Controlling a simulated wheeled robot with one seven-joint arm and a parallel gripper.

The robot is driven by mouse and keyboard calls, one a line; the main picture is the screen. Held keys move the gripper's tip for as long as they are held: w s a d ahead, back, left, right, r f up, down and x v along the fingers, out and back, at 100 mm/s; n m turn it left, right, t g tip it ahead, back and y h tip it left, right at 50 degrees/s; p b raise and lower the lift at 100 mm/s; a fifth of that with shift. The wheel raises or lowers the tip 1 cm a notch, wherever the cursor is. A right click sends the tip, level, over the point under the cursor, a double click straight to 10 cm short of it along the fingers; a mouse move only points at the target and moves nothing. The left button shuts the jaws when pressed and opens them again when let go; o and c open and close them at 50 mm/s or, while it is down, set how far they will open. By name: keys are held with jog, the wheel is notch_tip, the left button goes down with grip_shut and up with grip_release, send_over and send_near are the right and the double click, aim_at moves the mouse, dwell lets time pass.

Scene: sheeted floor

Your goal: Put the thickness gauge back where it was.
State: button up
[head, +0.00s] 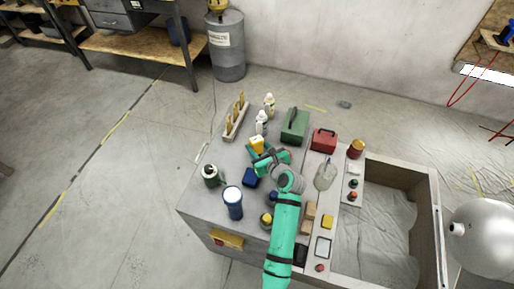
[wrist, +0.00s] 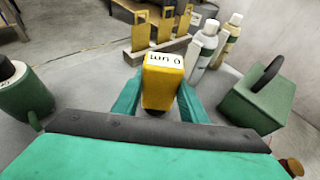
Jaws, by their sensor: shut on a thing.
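The thickness gauge is a yellow block with a white display reading "0 um". It shows in the wrist view (wrist: 162,82) between my two green fingers, and in the head view (head: 257,142) at the tip of my arm. My gripper (head: 259,154) is shut on it, above the grey bench top (head: 203,195). The gauge's lower end is hidden from the head view, so I cannot tell if it touches the bench.
A pale rack (head: 230,132) with several yellow uprights stands beyond the gauge. A dark blue block (head: 250,178), a green canister (head: 210,175) and a blue-and-white cylinder (head: 233,207) stand nearer.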

jog(key=shift+f, duration=0.4)
jog(key=shift+f, duration=0.1)
jog(key=o, duration=1.1)
jog(key=shift+o, duration=0.2)
jog(key=v, duration=1.2)
